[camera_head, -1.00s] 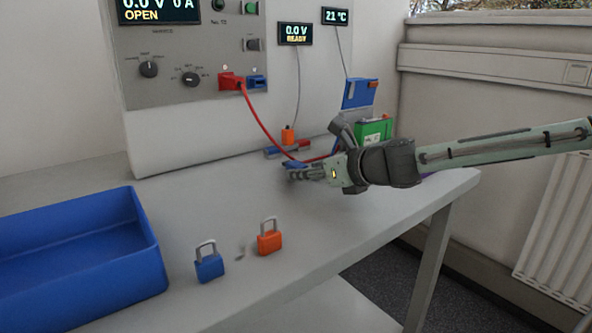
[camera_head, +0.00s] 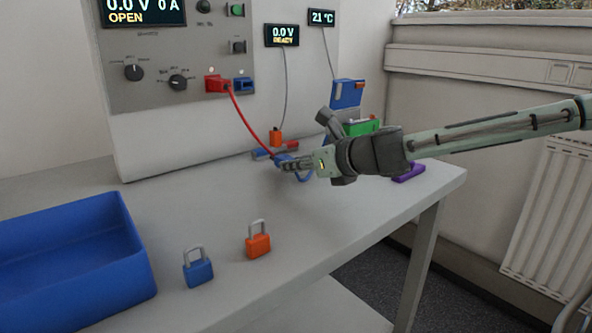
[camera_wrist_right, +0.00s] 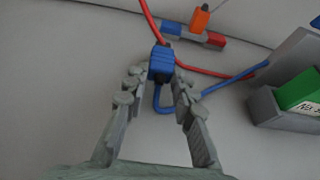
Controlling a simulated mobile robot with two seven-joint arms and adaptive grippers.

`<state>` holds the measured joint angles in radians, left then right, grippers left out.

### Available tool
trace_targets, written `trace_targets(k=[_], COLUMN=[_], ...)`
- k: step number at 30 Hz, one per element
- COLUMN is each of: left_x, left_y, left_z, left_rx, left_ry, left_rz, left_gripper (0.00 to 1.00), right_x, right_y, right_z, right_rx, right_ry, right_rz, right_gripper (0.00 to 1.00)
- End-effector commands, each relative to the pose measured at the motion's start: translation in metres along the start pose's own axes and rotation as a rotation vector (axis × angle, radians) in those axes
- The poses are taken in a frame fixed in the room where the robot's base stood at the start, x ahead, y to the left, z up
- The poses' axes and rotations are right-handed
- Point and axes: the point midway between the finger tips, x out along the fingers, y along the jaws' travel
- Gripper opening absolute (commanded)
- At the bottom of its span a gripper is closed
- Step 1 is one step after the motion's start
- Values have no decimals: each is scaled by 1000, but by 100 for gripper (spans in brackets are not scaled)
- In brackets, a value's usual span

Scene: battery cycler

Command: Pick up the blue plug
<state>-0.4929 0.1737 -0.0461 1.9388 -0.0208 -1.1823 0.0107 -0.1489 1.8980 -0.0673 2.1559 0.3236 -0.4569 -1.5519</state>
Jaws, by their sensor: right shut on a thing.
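The blue plug (camera_wrist_right: 162,63) is between the fingertips of my right gripper (camera_wrist_right: 160,84) in the right wrist view, with its blue cable (camera_wrist_right: 215,87) looping back below it and off to the right. In the head view my right gripper (camera_head: 297,163) reaches in from the right over the table, shut on the plug (camera_head: 282,158), whose blue end shows just past the fingertips. A red cable (camera_head: 249,125) passes close behind the plug. My left gripper does not show.
A red plug (camera_head: 215,84) sits in the panel beside a blue socket (camera_head: 243,86). A green battery (camera_head: 361,127) stands behind my right wrist. A blue bin (camera_head: 140,240), a blue padlock (camera_head: 198,272) and an orange padlock (camera_head: 258,245) are at the front. The table's middle is clear.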

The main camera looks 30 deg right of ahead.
Motion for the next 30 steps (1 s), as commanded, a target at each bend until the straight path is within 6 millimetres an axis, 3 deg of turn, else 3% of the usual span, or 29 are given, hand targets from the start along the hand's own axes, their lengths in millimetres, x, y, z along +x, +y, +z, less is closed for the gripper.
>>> trace_targets(k=[3,12,18,30], left_x=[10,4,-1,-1], left_y=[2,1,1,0], left_z=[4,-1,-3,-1], left_rx=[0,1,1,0], left_ry=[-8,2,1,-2], left_rz=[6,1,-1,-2], left_gripper=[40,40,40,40], right_x=[-10,-28,-38,-43], right_y=[-1,70,102,116], right_z=[26,54,72,80], right_rx=[-9,-8,-5,0], right_ry=[-4,0,-1,0], right_rz=[-3,0,-1,-1], right_gripper=[0,0,0,0])
